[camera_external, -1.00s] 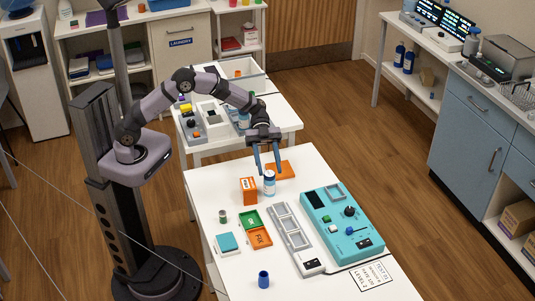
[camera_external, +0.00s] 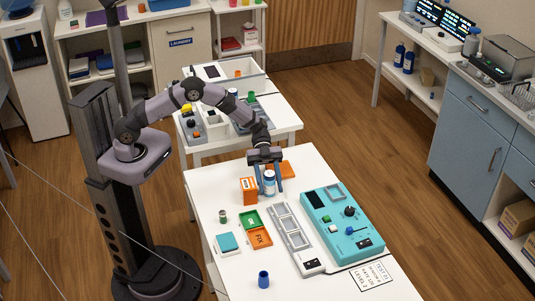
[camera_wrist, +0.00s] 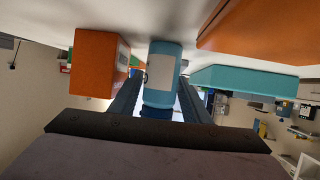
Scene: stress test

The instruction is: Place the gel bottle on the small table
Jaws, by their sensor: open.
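A small blue-and-white bottle (camera_external: 268,184), which looks like the gel bottle, stands upright on the near white table (camera_external: 205,195). It also shows in the wrist view as a light blue bottle (camera_wrist: 163,68) with a pale label. My gripper (camera_external: 269,188) is open and pointing down over it, with one finger on each side of the bottle. In the wrist view the bottle sits between the two dark fingers (camera_wrist: 160,90); whether they touch it, I cannot tell. A second, smaller white table (camera_external: 287,118) stands behind the near one.
A teal panel (camera_external: 343,222) and a grey tray strip (camera_external: 291,233) lie to the right. A blue cup (camera_external: 263,279) stands at the front. Grey units and bins crowd the far table.

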